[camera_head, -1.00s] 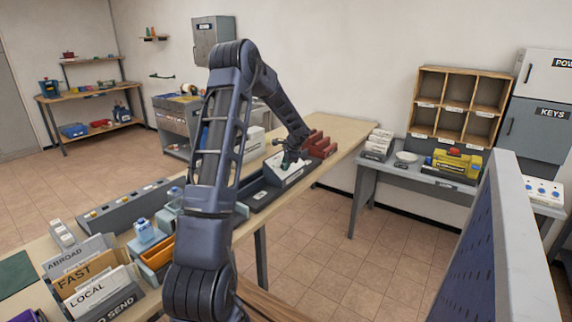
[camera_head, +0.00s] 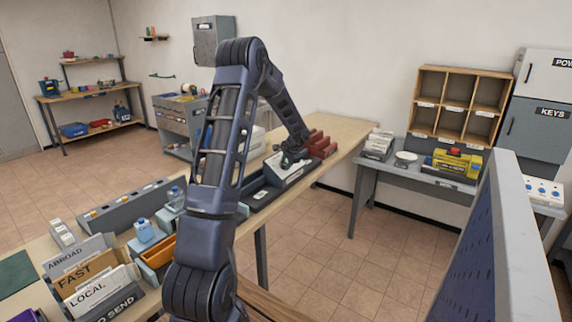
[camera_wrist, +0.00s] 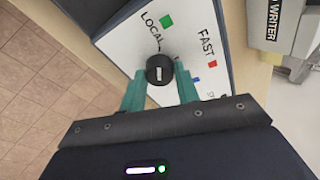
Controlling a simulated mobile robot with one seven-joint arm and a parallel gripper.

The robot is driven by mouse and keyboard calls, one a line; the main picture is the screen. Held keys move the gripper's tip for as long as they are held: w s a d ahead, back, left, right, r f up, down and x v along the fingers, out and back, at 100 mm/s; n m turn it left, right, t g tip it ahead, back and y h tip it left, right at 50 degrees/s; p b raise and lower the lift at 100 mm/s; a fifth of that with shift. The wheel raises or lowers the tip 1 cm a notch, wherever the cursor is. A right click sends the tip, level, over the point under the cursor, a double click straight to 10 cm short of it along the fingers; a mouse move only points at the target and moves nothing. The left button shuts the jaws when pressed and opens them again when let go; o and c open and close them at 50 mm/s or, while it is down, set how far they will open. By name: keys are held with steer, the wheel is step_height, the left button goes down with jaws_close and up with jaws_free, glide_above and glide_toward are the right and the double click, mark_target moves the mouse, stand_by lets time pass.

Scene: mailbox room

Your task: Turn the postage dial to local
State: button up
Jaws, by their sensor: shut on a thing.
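The postage dial is a black round knob (camera_wrist: 159,68) with a white mark, set on a white sloped panel (camera_wrist: 188,32). A blue square is partly hidden by a finger. The teal fingers of my gripper (camera_wrist: 160,82) are on both sides of the knob, shut on it. In the head view my gripper (camera_head: 290,160) is over the panel (camera_head: 297,174), and the knob is hidden.
Red holders (camera_head: 320,143) stand just behind the panel on the wooden table (camera_head: 345,132). Letter trays marked ABROAD, FAST and LOCAL (camera_head: 88,290) are at the near left. A grey side table (camera_head: 430,172) with a yellow machine (camera_head: 457,162) stands at the right.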

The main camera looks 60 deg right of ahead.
steer(key=o, duration=1)
steer(key=shift+c, duration=0.2)
steer(key=v, duration=1)
steer(key=shift+s+r, duration=0.25)
steer(key=shift+r, duration=0.05)
